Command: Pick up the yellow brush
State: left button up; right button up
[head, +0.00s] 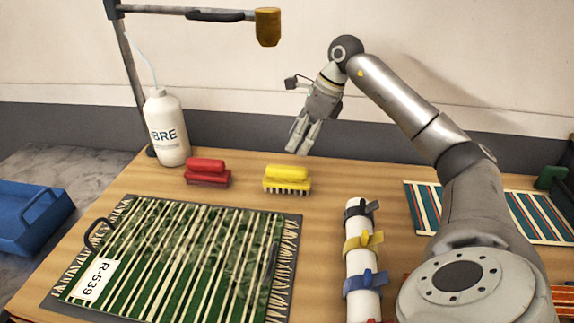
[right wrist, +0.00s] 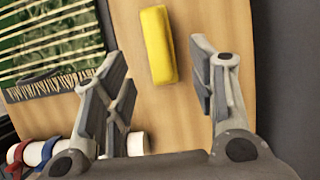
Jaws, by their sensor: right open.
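The yellow brush (head: 287,180) stands on the wooden table in the head view, bristles down, right of a red brush. My right gripper (head: 303,142) is above the table, a little behind and above the yellow brush, fingers pointing down. In the right wrist view the yellow brush (right wrist: 159,45) lies ahead of the open fingers (right wrist: 160,82), roughly between their lines and apart from them. The fingers hold nothing. My left gripper is not in view.
The red brush (head: 207,172) and a white bottle (head: 166,128) stand to the left. A striped green rug (head: 180,255) lies in front. A white roll with coloured clips (head: 357,215) is at front right. Bare table (head: 325,190) surrounds the yellow brush.

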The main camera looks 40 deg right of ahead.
aim_at(288, 168)
jog(key=shift+w+f, duration=0.1)
jog(key=shift+f, duration=0.25)
jog(key=x, duration=0.3)
jog(key=shift+a+f, duration=0.15)
jog(key=shift+a, duration=0.2)
jog(key=shift+f, duration=0.3)
jog(key=x, duration=0.3)
jog(key=p+x, duration=0.1)
jog(key=shift+s+f, duration=0.25)
jog(key=shift+f, duration=0.15)
jog(key=shift+w+f, duration=0.2)
jog(key=shift+f, duration=0.3)
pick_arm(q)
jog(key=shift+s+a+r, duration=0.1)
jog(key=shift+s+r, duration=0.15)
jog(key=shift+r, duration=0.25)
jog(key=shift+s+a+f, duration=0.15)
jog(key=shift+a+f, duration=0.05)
pick_arm(e)
jog(key=shift+f, duration=0.2)
